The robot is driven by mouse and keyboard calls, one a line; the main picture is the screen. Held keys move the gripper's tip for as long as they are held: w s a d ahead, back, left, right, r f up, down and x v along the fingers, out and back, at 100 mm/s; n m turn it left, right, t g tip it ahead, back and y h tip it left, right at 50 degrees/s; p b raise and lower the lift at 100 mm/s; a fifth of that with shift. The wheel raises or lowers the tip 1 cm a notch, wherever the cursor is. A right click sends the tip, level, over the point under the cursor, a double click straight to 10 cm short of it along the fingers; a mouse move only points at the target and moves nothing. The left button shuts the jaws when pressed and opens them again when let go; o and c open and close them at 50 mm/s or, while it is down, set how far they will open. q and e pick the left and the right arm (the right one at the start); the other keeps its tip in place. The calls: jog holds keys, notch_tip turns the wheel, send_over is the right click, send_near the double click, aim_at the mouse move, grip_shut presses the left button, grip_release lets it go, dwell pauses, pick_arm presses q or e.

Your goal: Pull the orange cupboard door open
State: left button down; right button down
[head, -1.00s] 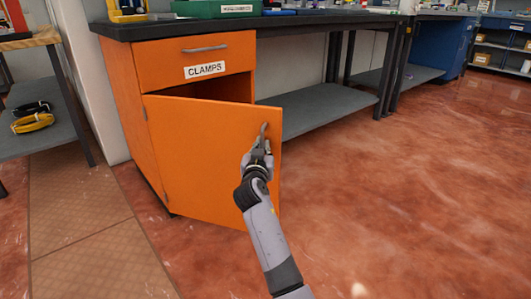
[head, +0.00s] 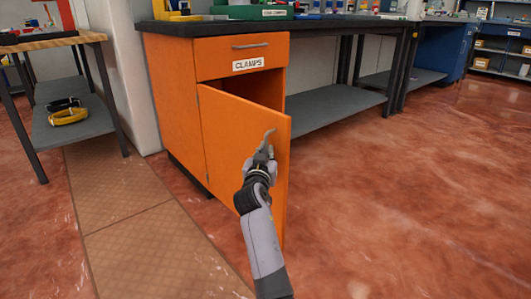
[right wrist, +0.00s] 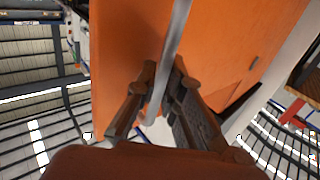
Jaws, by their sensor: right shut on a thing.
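The orange cupboard door (head: 238,150) stands part open on the cupboard under the black bench top, hinged at its left edge. A dark gap shows above it, below the drawer labelled CLAMPS (head: 248,64). My right gripper (head: 264,152) is at the door's handle (head: 270,135), near the door's free right edge. In the right wrist view my right gripper (right wrist: 163,85) has its two fingers on either side of the grey bar handle (right wrist: 176,40), closed on it. The orange door fills the upper middle there. My left gripper is not in view.
A shelf unit (head: 88,123) with yellow and black coils stands at the left. Open floor (head: 400,200) lies to the right of the door. The bench's grey lower shelf (head: 330,105) runs to the right of the cupboard.

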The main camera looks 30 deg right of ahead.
jog(key=shift+s, duration=0.1)
jog(key=c, duration=1.7)
grip_release()
